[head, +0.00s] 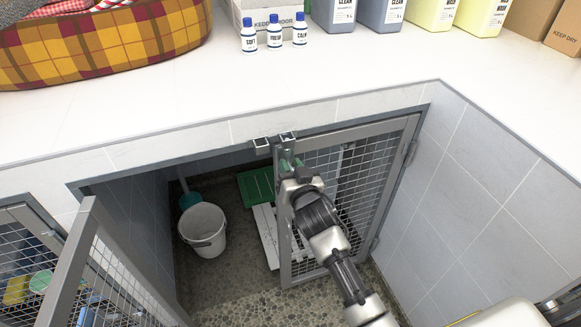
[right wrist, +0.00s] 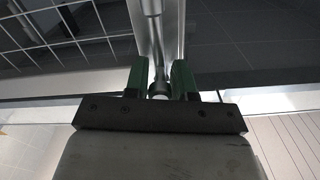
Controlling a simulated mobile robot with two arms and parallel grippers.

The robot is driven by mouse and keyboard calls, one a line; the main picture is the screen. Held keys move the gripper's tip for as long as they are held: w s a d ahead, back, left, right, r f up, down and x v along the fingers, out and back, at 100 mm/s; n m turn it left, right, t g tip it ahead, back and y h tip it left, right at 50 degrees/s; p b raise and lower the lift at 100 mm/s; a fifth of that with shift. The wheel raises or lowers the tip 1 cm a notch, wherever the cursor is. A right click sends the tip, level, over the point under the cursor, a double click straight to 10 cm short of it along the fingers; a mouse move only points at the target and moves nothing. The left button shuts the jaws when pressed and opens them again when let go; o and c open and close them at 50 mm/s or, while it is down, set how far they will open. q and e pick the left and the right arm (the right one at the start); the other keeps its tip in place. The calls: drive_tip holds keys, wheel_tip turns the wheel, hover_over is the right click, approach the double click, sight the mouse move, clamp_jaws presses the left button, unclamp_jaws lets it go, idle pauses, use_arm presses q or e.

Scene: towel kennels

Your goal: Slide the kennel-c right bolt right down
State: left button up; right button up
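The right kennel door (head: 350,180) is a grey-framed wire mesh door and stands across the right part of the opening. Its bolt, a thin upright metal rod (right wrist: 153,35), runs along the door's free edge. My right gripper (head: 289,163) is at the top of that edge, just below the counter. In the head view the gripper hides most of the bolt. No kennel letter is readable. My left gripper is not in view.
Two small metal brackets (head: 275,143) sit at the counter's lower edge. Another mesh door (head: 100,275) stands swung out at left. Inside are a white bucket (head: 203,230) and a green mat (head: 256,186). Bottles and a plaid pet bed (head: 110,45) stand on the counter.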

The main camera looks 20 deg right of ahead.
clamp_jaws()
wheel_tip(320, 180, down, 4)
drive_tip(key=shift+s+r+b, duration=0.1)
drive_tip(key=shift+r+b, duration=0.05)
drive_tip(key=shift+b, duration=0.95)
drive_tip(key=shift+o, duration=1.5)
unclamp_jaws()
drive_tip(key=shift+o, duration=0.9)
drive_tip(key=s, duration=1)
drive_tip(key=shift+s+d, duration=0.2)
drive_tip(key=shift+s, duration=0.15)
